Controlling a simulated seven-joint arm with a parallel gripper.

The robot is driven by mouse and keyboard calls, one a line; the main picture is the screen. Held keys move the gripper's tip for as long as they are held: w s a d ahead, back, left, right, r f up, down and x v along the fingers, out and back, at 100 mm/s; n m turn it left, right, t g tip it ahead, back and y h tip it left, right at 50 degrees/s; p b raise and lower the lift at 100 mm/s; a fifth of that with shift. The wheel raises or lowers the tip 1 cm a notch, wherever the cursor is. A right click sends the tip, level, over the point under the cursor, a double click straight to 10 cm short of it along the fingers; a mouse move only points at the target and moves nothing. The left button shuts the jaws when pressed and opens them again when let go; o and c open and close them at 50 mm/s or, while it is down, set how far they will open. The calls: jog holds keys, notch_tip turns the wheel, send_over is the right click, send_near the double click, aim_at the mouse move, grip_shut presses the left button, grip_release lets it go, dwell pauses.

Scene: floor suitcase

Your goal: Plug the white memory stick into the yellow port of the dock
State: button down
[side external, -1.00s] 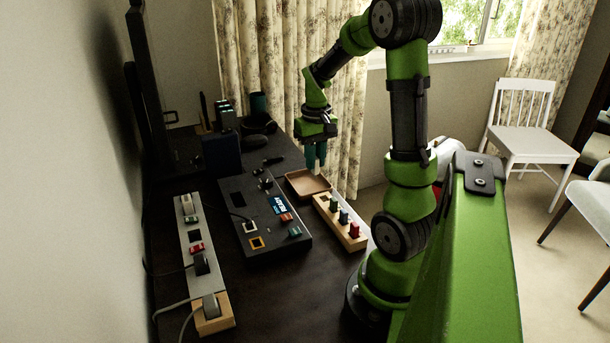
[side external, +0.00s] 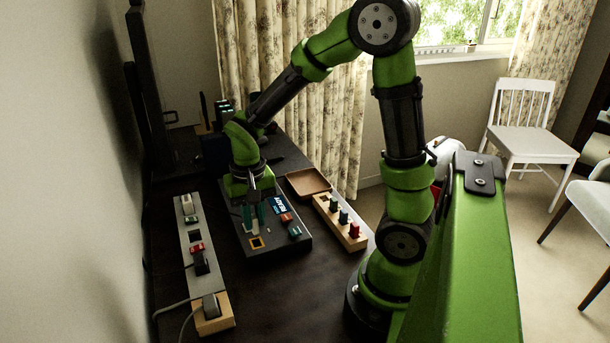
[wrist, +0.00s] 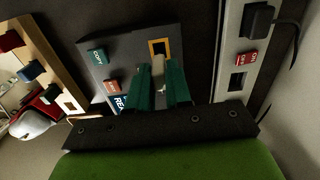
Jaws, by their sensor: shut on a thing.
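The white memory stick (wrist: 160,72) is held between the green fingers of my gripper (wrist: 163,85), seen in the wrist view. My gripper (side external: 254,222) is over the dark dock (side external: 282,249) in the side view, where its fingers hide the stick. The yellow port (side external: 257,243) is a square frame near the dock's front edge, just in front of the fingers. In the wrist view the yellow port (wrist: 160,42) lies just beyond the stick's tip, which overlaps its near edge; I cannot tell whether they touch. The white-framed port is hidden by my fingers.
Red and teal buttons and a lit display (side external: 279,204) are on the dock. A power strip (side external: 190,225) with plugs and cables lies to the left. A wooden holder (side external: 351,239) with several coloured sticks is to the right, with an empty brown tray (side external: 307,182) behind it.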

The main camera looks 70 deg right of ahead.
aim_at(255, 232)
jog(key=shift+f, duration=2.35)
jog(key=shift+f, duration=0.15)
jog(key=c, duration=1)
grip_release()
jog(key=shift+c, duration=0.2)
notch_tip(255, 232, up, 12)
jog(key=shift+r, duration=0.1)
jog(key=s+a+r+n+t+y, duration=0.2)
jog(key=s+a+r+n+t, duration=0.2)
jog(key=s+a+r+t, duration=0.3)
jog(key=shift+r+n, duration=0.4)
jog(key=shift+r, duration=0.35)
